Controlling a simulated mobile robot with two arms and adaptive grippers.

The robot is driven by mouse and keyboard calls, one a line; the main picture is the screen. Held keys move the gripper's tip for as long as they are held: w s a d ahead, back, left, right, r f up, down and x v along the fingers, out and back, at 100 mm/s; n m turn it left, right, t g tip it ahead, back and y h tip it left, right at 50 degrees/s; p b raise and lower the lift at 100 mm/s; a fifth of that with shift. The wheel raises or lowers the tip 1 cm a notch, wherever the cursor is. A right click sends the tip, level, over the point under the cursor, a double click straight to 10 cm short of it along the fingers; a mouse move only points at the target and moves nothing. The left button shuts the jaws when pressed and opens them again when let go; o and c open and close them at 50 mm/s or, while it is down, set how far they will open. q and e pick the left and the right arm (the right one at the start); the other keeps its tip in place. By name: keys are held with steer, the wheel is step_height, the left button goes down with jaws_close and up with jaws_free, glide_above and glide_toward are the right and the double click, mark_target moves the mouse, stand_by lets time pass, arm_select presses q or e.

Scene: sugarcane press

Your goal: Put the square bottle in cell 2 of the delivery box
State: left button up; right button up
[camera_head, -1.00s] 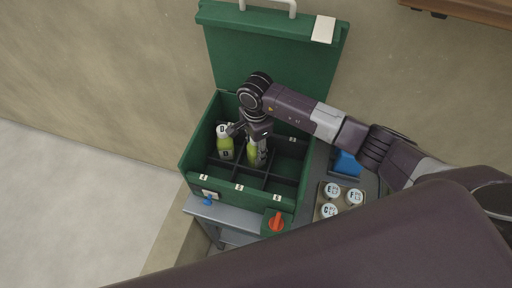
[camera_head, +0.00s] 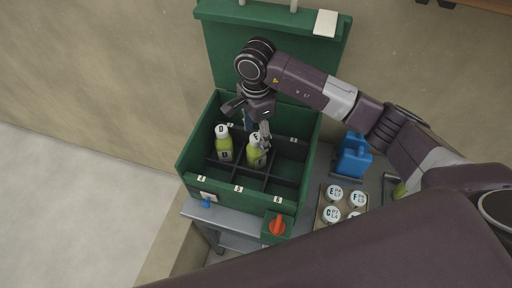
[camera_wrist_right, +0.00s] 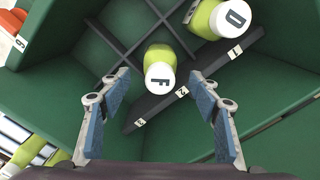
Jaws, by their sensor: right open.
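The green delivery box (camera_head: 187,165) stands open, divided into cells. A green bottle with a white cap marked F (camera_head: 257,152) stands upright in the middle back cell, by the label 2 in the right wrist view (camera_wrist_right: 160,72); I cannot tell whether its body is square. A green bottle marked D (camera_head: 223,146) stands in the cell to its left, by label 1. My right gripper (camera_head: 250,118) is open just above and behind the F bottle; its spread blue-padded fingers show in the wrist view, apart from the cap. My left gripper is not in view.
The box lid (camera_head: 225,50) is raised at the back. Right of the box are a blue container (camera_head: 353,158) and a tray with several white-capped items (camera_head: 333,193). An orange-red knob (camera_head: 277,226) sits at the front. The front cells look empty.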

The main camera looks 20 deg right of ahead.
steer(key=shift+r+b, duration=0.5)
steer(key=shift+r, duration=1.65)
